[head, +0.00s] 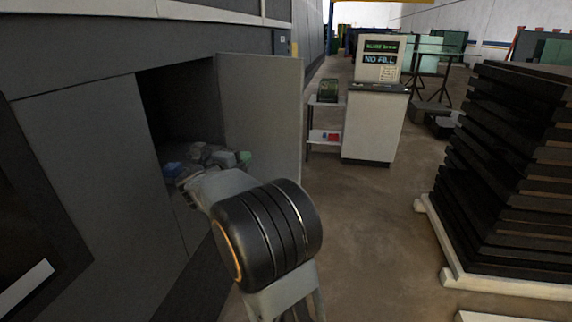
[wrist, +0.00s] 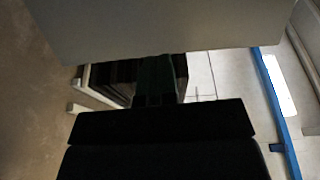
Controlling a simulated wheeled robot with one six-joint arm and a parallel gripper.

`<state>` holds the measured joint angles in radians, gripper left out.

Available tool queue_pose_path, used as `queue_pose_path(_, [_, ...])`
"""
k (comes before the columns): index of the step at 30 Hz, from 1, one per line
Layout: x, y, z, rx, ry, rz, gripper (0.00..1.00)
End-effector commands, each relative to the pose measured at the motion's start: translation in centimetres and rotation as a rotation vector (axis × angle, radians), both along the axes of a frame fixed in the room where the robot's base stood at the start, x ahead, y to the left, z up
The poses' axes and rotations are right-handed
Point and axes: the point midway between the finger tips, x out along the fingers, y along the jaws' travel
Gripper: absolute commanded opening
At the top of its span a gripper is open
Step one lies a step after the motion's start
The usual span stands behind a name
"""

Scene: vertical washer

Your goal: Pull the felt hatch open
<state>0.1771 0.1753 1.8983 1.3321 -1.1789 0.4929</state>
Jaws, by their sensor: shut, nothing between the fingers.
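The felt hatch (head: 262,115) is a grey panel standing swung out from the dark opening in the machine wall, in the head view. Grey, blue and green pieces (head: 208,158) lie at the bottom of the opening. My arm reaches toward the opening, and its thick dark wrist joint hides part of the area below the hatch. In the wrist view, a pale flat panel, apparently the hatch (wrist: 165,30), fills the top. My gripper (wrist: 158,75) is dark, shut and empty, with its tips close below that panel's edge. Contact cannot be told.
A white control cabinet (head: 374,124) with a lit "NO FILL" display stands beyond the hatch, beside a small shelf (head: 324,137). A tall dark stack (head: 505,170) on a pale pallet stands at right. Brown floor (head: 370,240) between is clear.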

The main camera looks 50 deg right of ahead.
Motion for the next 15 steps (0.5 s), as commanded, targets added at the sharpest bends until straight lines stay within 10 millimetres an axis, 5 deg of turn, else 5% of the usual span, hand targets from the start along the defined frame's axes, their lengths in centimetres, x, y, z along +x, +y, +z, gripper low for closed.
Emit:
queue_pose_path(6, [-2.1,-1.8,-2.8,0.017,-0.051,-0.217,0.00])
queue_pose_path(15, [-2.5,-6.1,-2.8,0.017,-0.057,-0.255,0.00])
